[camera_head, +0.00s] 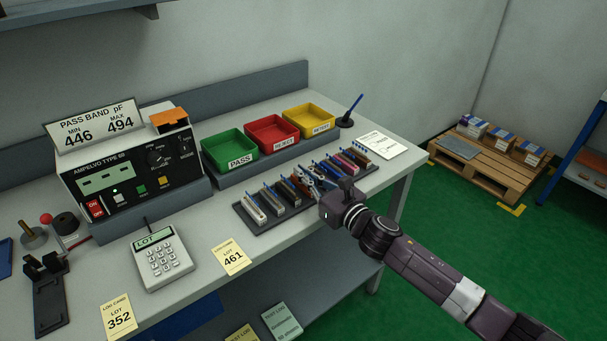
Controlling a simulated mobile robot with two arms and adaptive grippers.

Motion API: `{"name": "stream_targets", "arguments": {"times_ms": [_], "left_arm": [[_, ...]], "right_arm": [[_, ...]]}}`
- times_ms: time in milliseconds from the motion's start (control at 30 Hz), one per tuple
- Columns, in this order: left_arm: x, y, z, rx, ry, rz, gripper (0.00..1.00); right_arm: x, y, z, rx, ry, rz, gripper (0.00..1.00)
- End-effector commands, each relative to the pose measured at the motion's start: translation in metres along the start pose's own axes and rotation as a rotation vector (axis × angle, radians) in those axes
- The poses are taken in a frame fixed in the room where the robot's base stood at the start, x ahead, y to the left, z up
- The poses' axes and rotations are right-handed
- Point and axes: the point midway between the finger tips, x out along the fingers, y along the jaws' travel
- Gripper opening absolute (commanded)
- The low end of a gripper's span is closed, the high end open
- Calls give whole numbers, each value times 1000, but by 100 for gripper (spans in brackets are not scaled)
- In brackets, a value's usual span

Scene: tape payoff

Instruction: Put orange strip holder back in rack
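The dark rack (262,229) lies on the bench and holds a row of several coloured strip holders, among them a white one (255,209) at its left end. My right arm comes in from the right, and my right gripper (310,181) is low over the middle of the rack, among the holders. Its fingers are small here and blend with the holders, so whether they are open or shut on one cannot be told. An orange-brown holder shows partly by the fingertips, and my gripper hides some of the row. My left gripper is not in view.
Behind the rack stand green (229,147), red (271,133) and yellow (309,120) bins. A tester (130,168) with an orange-topped part stands left, a keypad (161,259) before it. Lot cards lie at the front. A pen stand (345,122) and paper (376,146) are right.

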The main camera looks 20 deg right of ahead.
Motion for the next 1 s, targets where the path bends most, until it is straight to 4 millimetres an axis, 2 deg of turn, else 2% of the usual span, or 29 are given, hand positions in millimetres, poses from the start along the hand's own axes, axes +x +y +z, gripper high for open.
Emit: {"name": "stream_targets", "arguments": {"times_ms": [167,367,733,867,1000], "left_arm": [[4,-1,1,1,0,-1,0],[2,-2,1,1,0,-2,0],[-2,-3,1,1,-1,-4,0],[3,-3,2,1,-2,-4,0],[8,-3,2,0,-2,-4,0]], "right_arm": [[0,0,-4,0,0,0,0],[0,0,-3,1,1,0,21],[0,0,2,1,1,0,22],[-16,-1,-3,1,4,-1,22],[-45,0,-4,0,5,-1,22]]}}
